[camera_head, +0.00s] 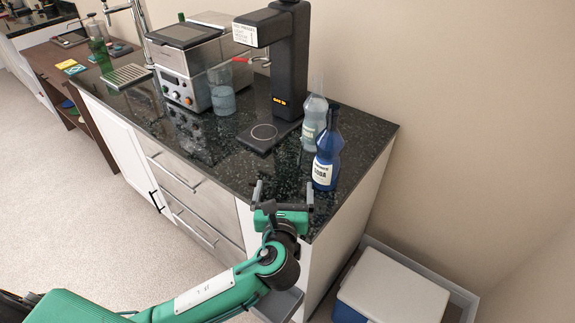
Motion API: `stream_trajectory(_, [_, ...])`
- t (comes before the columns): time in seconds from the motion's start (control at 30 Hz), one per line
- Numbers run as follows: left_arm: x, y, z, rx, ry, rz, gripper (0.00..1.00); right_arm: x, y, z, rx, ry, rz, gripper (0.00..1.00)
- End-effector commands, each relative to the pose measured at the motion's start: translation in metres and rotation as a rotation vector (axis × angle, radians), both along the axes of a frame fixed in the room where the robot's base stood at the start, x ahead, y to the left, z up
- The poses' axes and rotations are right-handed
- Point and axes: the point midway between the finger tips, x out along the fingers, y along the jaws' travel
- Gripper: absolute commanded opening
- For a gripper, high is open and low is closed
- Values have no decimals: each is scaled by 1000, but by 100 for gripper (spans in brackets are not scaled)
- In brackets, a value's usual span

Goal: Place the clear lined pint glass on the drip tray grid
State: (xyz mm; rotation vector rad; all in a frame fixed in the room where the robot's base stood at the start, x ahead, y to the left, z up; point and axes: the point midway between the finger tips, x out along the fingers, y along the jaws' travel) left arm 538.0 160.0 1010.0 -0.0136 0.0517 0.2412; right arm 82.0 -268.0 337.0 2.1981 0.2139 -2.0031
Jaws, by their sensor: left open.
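The clear lined pint glass (221,92) stands upright on the black granite counter, close against the front right of the silver machine. The drip tray grid (126,76) is a flat slatted metal plate at the counter's far left end, beside the tap column; nothing stands on it. My left gripper (284,192) is at the near right end of the counter, open and empty, its two fingers pointing away from me. It is well apart from the glass. My right gripper is not in view.
A black dispenser (288,70) with a ringed base stands right of the glass. A clear bottle (313,122) and a blue soda bottle (327,150) stand just beyond my left gripper. The silver machine (185,65) lies between glass and tray. The counter's front strip (185,150) is clear.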

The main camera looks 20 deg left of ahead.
Motion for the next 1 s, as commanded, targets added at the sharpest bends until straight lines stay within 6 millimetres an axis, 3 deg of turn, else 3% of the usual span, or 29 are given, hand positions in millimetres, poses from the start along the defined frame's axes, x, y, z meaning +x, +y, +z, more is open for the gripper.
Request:
stream_trajectory(0.4, [71,17,-1,12,-2,-1,96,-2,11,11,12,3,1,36])
stream_trajectory(0.63, [87,21,1,9,-2,0,96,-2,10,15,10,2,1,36])
stream_trajectory(0.8, [111,28,8,10,-3,1,96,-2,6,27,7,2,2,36])
stream_trajectory(1.0, [130,32,3,9,-1,0,96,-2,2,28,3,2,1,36])
